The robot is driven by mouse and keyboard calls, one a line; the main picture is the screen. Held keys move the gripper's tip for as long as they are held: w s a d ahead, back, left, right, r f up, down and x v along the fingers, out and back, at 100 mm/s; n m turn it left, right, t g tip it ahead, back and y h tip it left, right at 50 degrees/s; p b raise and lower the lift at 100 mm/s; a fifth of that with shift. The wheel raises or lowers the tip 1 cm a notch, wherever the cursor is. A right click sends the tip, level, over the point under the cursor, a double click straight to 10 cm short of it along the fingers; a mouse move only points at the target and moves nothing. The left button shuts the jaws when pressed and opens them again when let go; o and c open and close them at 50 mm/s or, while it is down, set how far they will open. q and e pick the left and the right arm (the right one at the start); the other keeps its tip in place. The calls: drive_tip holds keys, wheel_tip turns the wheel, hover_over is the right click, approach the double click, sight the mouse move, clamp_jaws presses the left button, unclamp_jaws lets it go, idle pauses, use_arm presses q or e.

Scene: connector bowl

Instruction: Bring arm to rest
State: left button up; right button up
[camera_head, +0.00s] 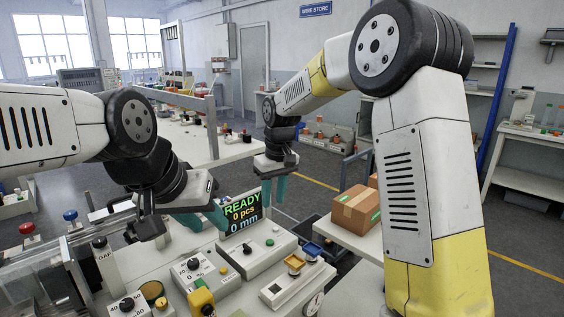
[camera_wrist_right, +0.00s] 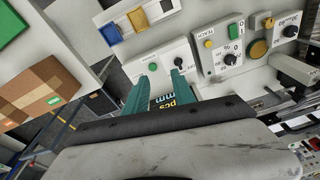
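My right gripper (camera_head: 273,191) hangs from the large arm on the right, with its teal fingers pointing down in the air near the display screen (camera_head: 243,214). In the right wrist view its two fingers (camera_wrist_right: 157,88) are apart with nothing between them, above the control boxes. My left gripper (camera_head: 204,219) reaches in low from the left, just left of the screen.
A cardboard box (camera_head: 355,209) sits on a side table at right. Open floor lies behind.

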drive_tip(key=s+d+r+m+t+y, duration=0.1)
drive_tip(key=s+d+r+m+t, duration=0.15)
drive_tip(key=s+d+r, duration=0.85)
drive_tip(key=s+d+f+m+t, duration=0.1)
drive_tip(key=s+d+m, duration=0.1)
drive_tip(key=s, duration=0.5)
drive_tip(key=s+d+f+m+t, duration=0.1)
drive_tip(key=s+d+m, duration=0.1)
drive_tip(key=s+d, duration=0.2)
drive_tip(key=s, duration=0.3)
drive_tip(key=shift+d, duration=0.4)
